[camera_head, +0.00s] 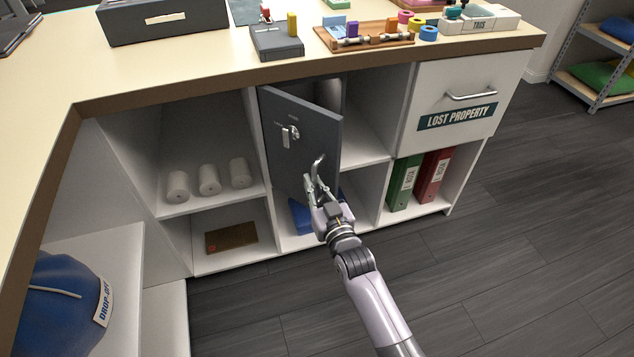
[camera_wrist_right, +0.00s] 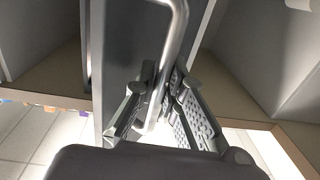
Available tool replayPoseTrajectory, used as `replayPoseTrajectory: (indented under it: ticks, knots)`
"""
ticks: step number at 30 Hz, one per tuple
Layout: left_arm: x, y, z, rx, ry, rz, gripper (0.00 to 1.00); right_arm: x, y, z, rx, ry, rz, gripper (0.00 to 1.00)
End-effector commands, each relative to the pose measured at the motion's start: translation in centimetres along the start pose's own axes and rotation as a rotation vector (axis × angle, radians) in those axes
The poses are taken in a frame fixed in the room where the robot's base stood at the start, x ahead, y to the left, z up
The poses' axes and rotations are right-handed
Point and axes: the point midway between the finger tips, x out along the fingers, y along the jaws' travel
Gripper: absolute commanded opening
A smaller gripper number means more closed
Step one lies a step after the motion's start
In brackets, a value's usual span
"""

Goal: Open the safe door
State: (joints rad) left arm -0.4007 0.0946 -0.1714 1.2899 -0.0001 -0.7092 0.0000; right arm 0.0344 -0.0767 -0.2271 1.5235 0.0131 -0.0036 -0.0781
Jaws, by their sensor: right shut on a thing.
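The grey safe door (camera_head: 297,125) stands swung outward from its compartment under the counter, and a pale object inside shows behind its top edge. A key or knob (camera_head: 292,132) sits on its upper part. My right gripper (camera_head: 313,183) is at the curved metal handle (camera_head: 319,165) low on the door. In the right wrist view, the gripper (camera_wrist_right: 158,108) has its fingers shut around the handle bar (camera_wrist_right: 177,45), with the door (camera_wrist_right: 125,45) just behind. My left gripper is in neither view.
The counter (camera_head: 200,72) overhangs the shelves. A lost property drawer (camera_head: 455,105) and green and red binders (camera_head: 404,182) are to the right. A blue drop-off bag (camera_head: 62,300) is at lower left. The dark floor (camera_head: 500,255) is clear.

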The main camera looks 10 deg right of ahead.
Motion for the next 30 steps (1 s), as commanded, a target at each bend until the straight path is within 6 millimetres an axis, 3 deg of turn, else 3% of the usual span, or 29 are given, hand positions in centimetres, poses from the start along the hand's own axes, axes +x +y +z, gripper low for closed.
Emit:
replayPoseTrajectory:
  ticks: [9,10,19,30]
  knots:
    - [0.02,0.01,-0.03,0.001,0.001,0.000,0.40,-0.02,-0.06,0.03,-0.003,0.000,-0.001,0.00]
    - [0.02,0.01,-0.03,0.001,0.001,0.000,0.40,-0.02,-0.06,0.03,-0.003,0.000,-0.001,0.12]
    - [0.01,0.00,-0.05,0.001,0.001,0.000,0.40,-0.01,-0.02,0.02,-0.001,0.000,0.000,0.32]
    - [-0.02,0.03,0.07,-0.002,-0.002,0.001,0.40,-0.47,0.01,0.10,-0.001,-0.001,0.000,0.32]
